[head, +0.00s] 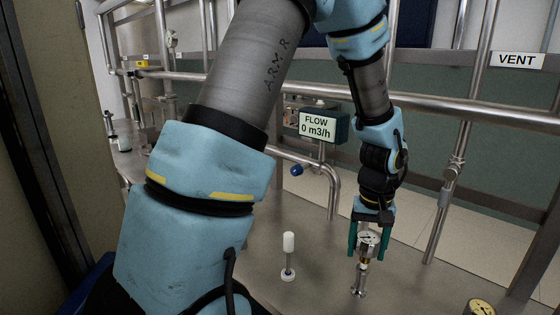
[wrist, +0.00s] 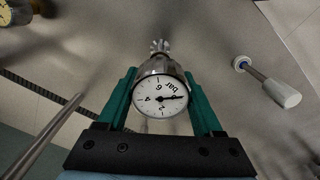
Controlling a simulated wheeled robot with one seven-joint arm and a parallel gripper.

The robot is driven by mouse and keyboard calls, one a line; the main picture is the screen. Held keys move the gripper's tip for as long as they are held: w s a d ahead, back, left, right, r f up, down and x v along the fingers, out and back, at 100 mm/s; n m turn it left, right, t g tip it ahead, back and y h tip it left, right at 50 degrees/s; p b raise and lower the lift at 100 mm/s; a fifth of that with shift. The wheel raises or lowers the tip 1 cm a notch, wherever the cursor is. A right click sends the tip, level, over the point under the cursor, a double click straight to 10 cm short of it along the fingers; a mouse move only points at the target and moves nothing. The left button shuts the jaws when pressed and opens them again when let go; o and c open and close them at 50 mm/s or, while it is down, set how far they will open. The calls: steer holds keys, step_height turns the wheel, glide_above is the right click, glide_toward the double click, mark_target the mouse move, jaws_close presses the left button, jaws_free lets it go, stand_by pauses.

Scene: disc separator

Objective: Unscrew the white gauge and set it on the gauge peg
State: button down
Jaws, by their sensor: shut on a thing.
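The white gauge (head: 369,239) is a round white dial in a silver case, marked in bar. Its dial (wrist: 160,97) faces the camera in the wrist view. My gripper (head: 369,246) points down, with its green fingers shut on both sides of the gauge case. A short brass-coloured stem shows below the gauge, in line with a small silver fitting (head: 358,283) on the steel deck. I cannot tell whether stem and fitting are still joined. A thin upright post with a white cylindrical top (head: 288,242), probably the gauge peg, stands to the left; it also shows in the wrist view (wrist: 279,92).
A yellowish-dial gauge (head: 480,307) sits at the lower right of the head view. Steel pipes and a FLOW display (head: 318,124) reading 0 m3/h stand behind. A vertical pipe (head: 446,190) rises right of my gripper. The deck (head: 325,270) between fitting and post is clear.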

mark_target(369, 236)
steer(key=shift+r+p, duration=1.95)
steer(key=shift+r, duration=0.6)
steer(key=shift+f, duration=0.1)
